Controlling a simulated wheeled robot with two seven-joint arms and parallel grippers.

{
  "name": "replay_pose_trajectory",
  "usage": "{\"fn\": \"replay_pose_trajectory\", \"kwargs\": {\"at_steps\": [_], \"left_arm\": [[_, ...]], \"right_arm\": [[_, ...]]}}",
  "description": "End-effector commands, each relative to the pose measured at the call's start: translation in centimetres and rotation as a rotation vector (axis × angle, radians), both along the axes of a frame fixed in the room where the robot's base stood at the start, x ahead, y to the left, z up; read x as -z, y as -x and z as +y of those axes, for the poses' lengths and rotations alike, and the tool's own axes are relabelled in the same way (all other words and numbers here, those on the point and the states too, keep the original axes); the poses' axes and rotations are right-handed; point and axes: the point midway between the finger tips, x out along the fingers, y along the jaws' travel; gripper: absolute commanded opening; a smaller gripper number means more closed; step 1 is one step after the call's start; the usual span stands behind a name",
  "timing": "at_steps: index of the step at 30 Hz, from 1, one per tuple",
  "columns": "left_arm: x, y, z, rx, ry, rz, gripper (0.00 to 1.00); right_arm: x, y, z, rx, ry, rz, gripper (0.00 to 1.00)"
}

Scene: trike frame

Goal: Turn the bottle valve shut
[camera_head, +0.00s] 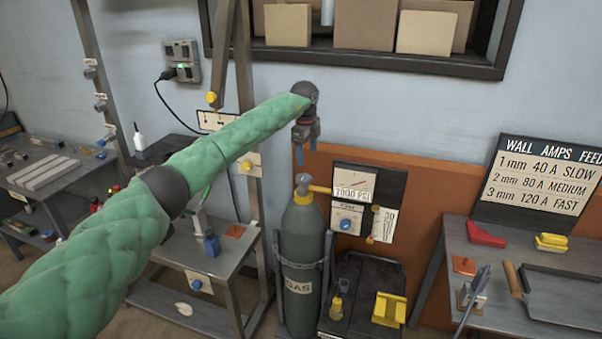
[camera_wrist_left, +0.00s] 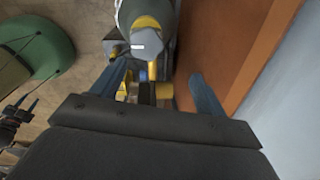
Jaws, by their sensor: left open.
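The gas bottle (camera_head: 301,255) is a dark grey-green cylinder labelled GAS, upright in a metal holder. Its valve (camera_head: 303,183) sits on top with a grey knob and a yellow neck, and a yellow fitting runs right to the gauge panel (camera_head: 354,195). My left gripper (camera_head: 306,156), with blue fingers, points down just above the valve. In the left wrist view the gripper (camera_wrist_left: 162,88) is open and empty, and the valve knob (camera_wrist_left: 147,43) shows ahead of and slightly left of the gap between the fingers.
An orange panel (camera_head: 420,190) and the wall stand close behind the bottle. A dark cart (camera_head: 360,285) with yellow items stands to its right. A metal workbench (camera_head: 500,250) lies further right, and a grey frame post (camera_head: 250,120) rises left.

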Motion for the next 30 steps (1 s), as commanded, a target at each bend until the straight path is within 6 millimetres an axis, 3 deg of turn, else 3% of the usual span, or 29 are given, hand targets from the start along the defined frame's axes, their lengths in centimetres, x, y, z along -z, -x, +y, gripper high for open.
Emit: {"fn": "replay_pose_trajectory", "kwargs": {"at_steps": [4,14,26,30], "left_arm": [[0.1,1.3,1.1,-0.122,-0.05,0.072,0.74],[0.7,1.3,1.0,-0.197,-0.046,0.076,0.74],[5.8,1.4,1.0,-0.195,-0.044,0.076,0.74],[7.1,1.3,1.0,-0.195,-0.044,0.075,0.74]], "right_arm": [[0.1,0.2,-0.2,-0.002,0.004,0.004,0.36],[0.0,0.6,-0.4,-0.005,0.012,0.012,0.36],[-2.0,1.0,-2.0,0.016,0.045,0.053,0.36],[0.6,0.1,-1.7,0.017,0.047,0.055,0.36]]}}
